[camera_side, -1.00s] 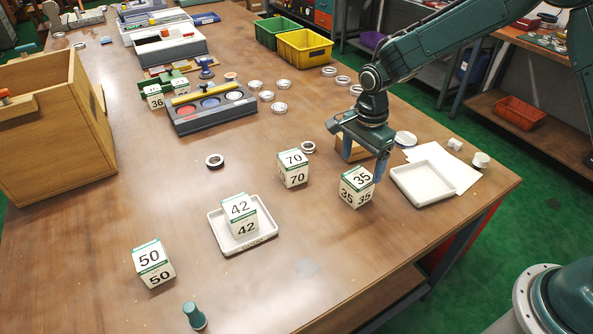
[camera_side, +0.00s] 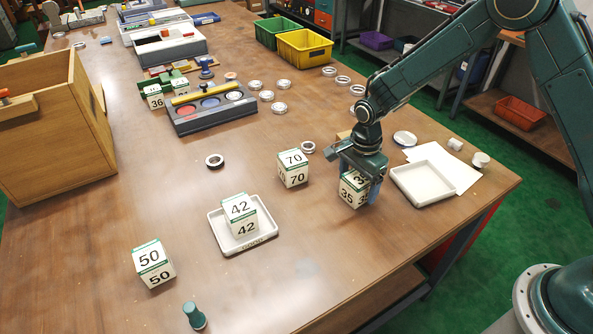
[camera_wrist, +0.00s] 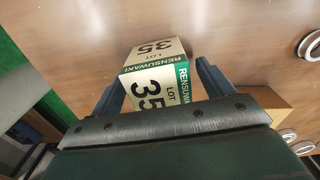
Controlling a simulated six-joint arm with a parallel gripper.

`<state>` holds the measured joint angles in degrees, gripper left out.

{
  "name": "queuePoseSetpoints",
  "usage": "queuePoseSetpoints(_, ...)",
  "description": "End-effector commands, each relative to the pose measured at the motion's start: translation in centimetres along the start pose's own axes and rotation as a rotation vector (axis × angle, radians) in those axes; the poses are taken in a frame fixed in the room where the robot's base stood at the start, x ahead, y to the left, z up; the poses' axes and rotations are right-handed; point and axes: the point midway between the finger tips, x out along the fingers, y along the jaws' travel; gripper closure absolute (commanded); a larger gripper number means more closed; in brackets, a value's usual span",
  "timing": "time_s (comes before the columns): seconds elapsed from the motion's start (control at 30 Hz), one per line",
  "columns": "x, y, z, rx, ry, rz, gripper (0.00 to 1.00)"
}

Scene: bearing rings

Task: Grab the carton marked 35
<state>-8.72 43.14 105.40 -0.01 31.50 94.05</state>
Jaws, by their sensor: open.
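The carton marked 35 (camera_side: 352,192) is a small white box with green bands, standing on the wooden table. In the wrist view the carton (camera_wrist: 155,75) sits between the two fingers, its lettering showing. My gripper (camera_side: 358,182) is open, with its fingers down on either side of the carton. The gripper body hides part of the carton's top in the side view.
The carton marked 70 (camera_side: 293,169) stands close to the left. The carton marked 42 (camera_side: 240,217) is on a white tray (camera_side: 268,232), and the carton marked 50 (camera_side: 153,263) is farther left. An empty white tray (camera_side: 424,197) lies just right of my gripper. A wooden block is partly hidden behind it.

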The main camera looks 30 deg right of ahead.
Motion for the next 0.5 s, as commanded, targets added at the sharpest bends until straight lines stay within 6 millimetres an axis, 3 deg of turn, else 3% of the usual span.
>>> queuePoseSetpoints(0.5, 0.75, -0.01, 0.01, 0.0, 0.0, -0.001, 0.2)
